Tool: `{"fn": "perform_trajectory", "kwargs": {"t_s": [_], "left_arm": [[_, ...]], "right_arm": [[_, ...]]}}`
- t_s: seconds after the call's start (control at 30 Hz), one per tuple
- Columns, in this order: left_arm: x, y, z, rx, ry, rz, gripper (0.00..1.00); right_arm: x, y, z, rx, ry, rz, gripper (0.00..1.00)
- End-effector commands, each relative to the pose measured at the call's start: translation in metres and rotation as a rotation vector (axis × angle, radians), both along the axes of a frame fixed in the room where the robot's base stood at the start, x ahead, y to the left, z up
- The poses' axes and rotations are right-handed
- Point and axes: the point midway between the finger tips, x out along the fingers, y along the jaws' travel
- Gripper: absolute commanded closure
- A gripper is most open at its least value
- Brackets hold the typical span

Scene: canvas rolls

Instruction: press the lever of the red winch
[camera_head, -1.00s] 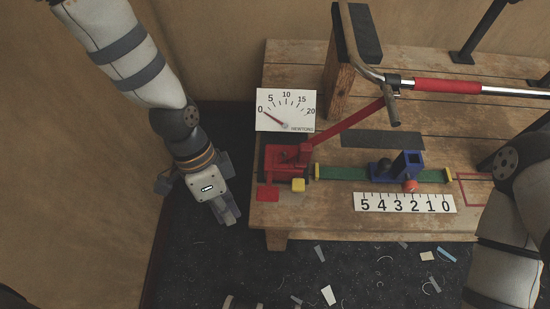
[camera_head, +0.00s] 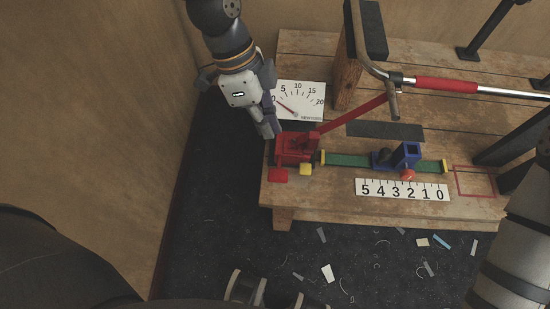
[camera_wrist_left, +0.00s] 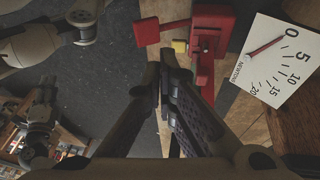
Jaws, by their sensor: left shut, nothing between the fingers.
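The red winch (camera_head: 296,147) sits at the left end of the wooden bench; it also shows in the left wrist view (camera_wrist_left: 207,45). A flat red pad (camera_head: 278,175), which looks like its lever, sticks out at the winch's front left; the left wrist view shows it on a short red rod (camera_wrist_left: 147,32). My left gripper (camera_head: 268,131) is shut and empty. In the head view it appears just behind and left of the winch body, apart from the pad. In the left wrist view its fingertips (camera_wrist_left: 162,58) point toward the pad and winch. My right gripper is out of sight.
A yellow block (camera_head: 306,169) is beside the winch. A dial (camera_head: 299,95) stands behind, its needle near the low end. A red strap (camera_head: 350,115) rises right to a bent pipe (camera_head: 393,102). A blue carriage (camera_head: 405,156) sits on a green track (camera_head: 348,159). Scraps litter the floor.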

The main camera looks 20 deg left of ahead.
Motion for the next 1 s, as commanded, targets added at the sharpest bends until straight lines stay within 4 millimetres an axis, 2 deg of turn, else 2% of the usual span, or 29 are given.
{"fn": "perform_trajectory", "kwargs": {"t_s": [0.03, 0.2, 0.4, 0.6, 1.0], "left_arm": [[-0.003, -0.004, -0.015, 0.002, 0.009, -0.002, 1.00], [-0.006, -0.016, -0.050, 0.001, 0.007, 0.000, 1.00], [-0.018, -0.023, -0.078, 0.000, 0.003, -0.001, 1.00], [-0.025, -0.025, -0.090, 0.000, -0.001, 0.000, 1.00], [-0.025, -0.025, -0.090, 0.002, -0.007, 0.000, 1.00]], "right_arm": [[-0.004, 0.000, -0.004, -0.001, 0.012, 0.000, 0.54], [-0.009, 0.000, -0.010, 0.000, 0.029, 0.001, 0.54], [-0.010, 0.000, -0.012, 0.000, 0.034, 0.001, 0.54], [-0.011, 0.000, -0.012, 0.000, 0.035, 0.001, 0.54], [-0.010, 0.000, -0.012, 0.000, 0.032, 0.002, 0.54]]}}
